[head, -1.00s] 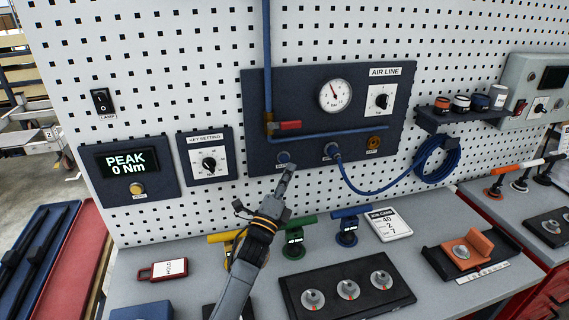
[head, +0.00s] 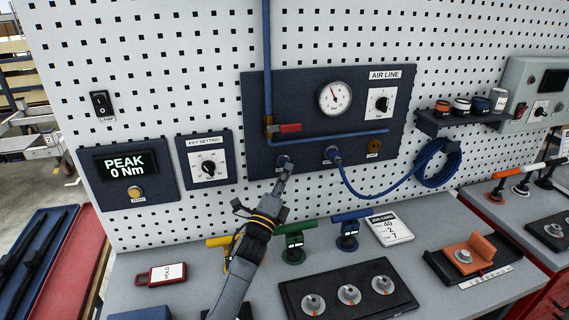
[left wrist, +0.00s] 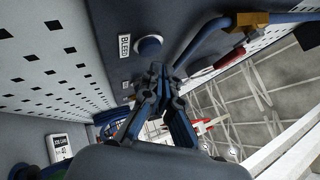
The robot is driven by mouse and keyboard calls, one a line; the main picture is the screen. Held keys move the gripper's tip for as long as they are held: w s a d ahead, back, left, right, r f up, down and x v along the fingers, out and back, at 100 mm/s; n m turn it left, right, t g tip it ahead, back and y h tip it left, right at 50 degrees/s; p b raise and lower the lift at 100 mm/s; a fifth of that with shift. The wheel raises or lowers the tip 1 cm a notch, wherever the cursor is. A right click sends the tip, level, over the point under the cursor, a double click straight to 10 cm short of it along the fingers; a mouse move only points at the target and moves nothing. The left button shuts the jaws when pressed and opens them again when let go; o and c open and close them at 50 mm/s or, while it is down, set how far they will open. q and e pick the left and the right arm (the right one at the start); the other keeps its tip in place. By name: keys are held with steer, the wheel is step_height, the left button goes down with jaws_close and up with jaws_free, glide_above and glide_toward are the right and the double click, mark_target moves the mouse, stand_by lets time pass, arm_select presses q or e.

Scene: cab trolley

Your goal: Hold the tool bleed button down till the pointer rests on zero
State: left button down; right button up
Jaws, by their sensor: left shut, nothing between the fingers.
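The blue bleed button (head: 283,160) is low on the dark air line panel (head: 350,76). In the left wrist view the button (left wrist: 150,47) shows beside its BLEED label (left wrist: 124,46). My left gripper (head: 287,169) is shut and empty, its tips close in front of the button and a little below and right of it. In the left wrist view the gripper tips (left wrist: 157,68) are just below the button; I cannot tell whether they touch it. The round gauge (head: 335,98) has its pointer up and slightly left; its numbers are too small to read. My right gripper is out of view.
A blue hose (head: 401,178) leaves the panel right of the button. A red-handled valve (head: 288,128) sits above it. Green (head: 294,240) and blue (head: 347,232) tools stand on the bench below, near my left arm. A tray with knobs (head: 348,294) lies in front.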

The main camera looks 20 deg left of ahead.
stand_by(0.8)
arm_select(q)
steer(key=shift+w+a+b, duration=0.25)
steer(key=shift+w+b, duration=0.1)
steer(key=shift+w+a+b, duration=0.25)
steer(key=shift+w+b, duration=0.2)
stand_by(0.6)
stand_by(1.3)
steer(key=shift+s, duration=0.1)
stand_by(1.6)
steer(key=shift+s+d+p, duration=0.3)
steer(key=shift+s+d, duration=0.2)
steer(key=shift+s, duration=0.2)
